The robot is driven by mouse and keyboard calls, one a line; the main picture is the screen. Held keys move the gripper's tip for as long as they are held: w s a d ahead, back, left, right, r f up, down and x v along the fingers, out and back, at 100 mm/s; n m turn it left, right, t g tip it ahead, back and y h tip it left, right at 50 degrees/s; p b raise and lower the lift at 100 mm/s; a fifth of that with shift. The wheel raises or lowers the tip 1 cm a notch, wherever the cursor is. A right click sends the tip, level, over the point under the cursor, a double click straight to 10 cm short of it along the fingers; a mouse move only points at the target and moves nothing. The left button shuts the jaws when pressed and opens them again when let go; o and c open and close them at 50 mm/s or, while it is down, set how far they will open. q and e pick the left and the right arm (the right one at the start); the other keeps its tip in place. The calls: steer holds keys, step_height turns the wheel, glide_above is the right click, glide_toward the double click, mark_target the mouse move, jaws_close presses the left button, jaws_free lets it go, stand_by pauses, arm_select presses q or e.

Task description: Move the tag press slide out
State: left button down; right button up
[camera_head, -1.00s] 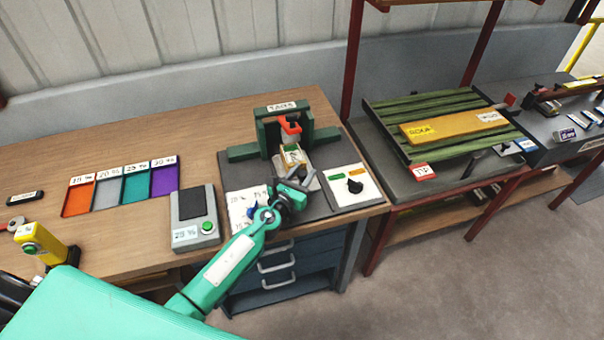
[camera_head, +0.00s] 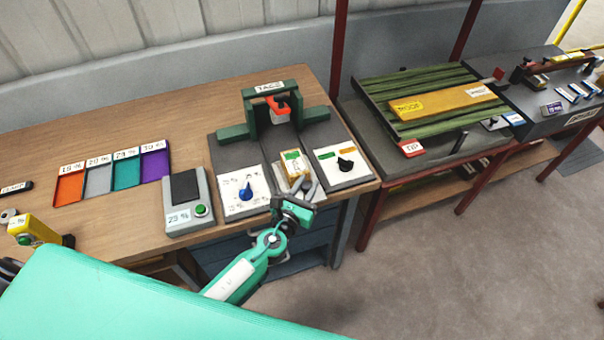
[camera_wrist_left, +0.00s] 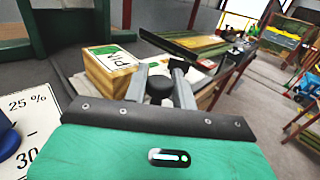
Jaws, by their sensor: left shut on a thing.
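The green tag press (camera_head: 249,116) stands at the back of its dark base, with a red-orange head (camera_head: 279,108) under its arch. Its slide (camera_head: 281,179) sits forward of the arch, near the bench's front edge, carrying a small wooden block with a green-and-white label (camera_head: 293,163). The block also shows large in the left wrist view (camera_wrist_left: 108,72). My left gripper (camera_head: 300,188) is at the front end of the slide, shut on its black knob (camera_wrist_left: 159,90), which shows between the two fingers. My right gripper is not in view.
A blue-knob dial panel (camera_head: 244,193) lies left of the slide and a black-knob panel (camera_head: 343,164) right of it. A scale (camera_head: 187,200) and coloured trays (camera_head: 112,176) are further left. A slatted green table (camera_head: 430,95) stands to the right.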

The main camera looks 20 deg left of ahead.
arm_select(q)
steer(key=shift+s+d+f, duration=0.15)
steer(key=c, duration=1.3)
jaws_free()
steer(key=shift+o, duration=0.6)
steer(key=shift+s, duration=0.1)
steer(key=s+a+b, duration=0.2)
steer(key=s+b, duration=0.2)
steer(key=s, duration=0.9)
steer(key=shift+s+a, duration=0.3)
steer(key=shift+s, duration=0.05)
